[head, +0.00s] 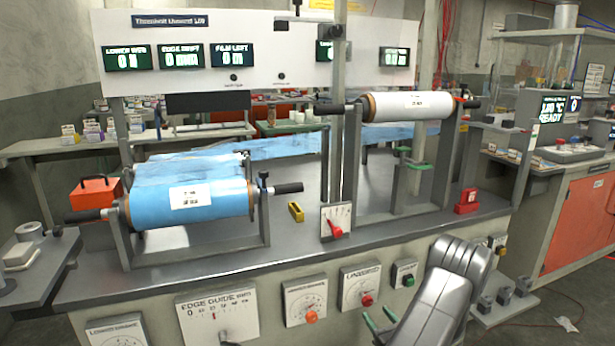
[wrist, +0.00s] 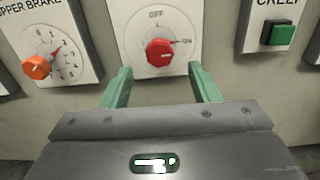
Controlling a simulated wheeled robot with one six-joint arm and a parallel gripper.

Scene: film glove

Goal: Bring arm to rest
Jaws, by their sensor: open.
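My arm (head: 440,290) reaches in at the lower right of the head view, bent in front of the machine's front panel. My gripper (head: 379,316) is open, its two green fingers apart with nothing between them. In the wrist view my gripper (wrist: 160,72) faces the panel, with a red knob (wrist: 160,52) showing between and beyond the fingertips. The fingers look clear of the knob, though the exact gap is hard to tell. The knob's plate is marked OFF and ON, and its white mark lies about level.
An orange knob (wrist: 37,67) is left of the red knob and a green button (wrist: 278,35) right of it. A blue film roll (head: 190,200) and a white roll (head: 405,106) sit in stands on the bench. Open floor lies at the lower right.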

